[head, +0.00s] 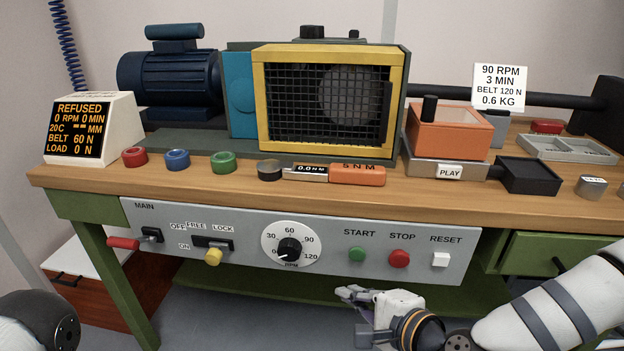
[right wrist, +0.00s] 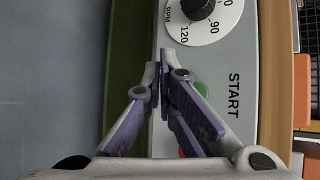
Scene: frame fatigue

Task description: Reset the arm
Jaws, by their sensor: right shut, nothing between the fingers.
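My right gripper (head: 350,294) is in front of and below the grey control panel (head: 340,270), with its fingers pointing left. In the right wrist view, its fingertips (right wrist: 160,72) are together with nothing between them, over the panel's edge near START. The panel carries a white RESET button (head: 440,260), a red STOP button (head: 399,258) and a green START button (head: 357,255). The green button (right wrist: 201,90) is partly behind the fingers in the wrist view. The gripper is apart from RESET. My left gripper is out of view; only part of my left arm shows at lower left.
A display (head: 79,129) reads REFUSED. The RPM dial (head: 290,247), a yellow-knobbed lever (head: 213,256) and a red-handled MAIN switch (head: 124,243) are on the panel. The wooden bench top (head: 320,196) overhangs it. A caged machine (head: 330,98) and coloured rings stand above.

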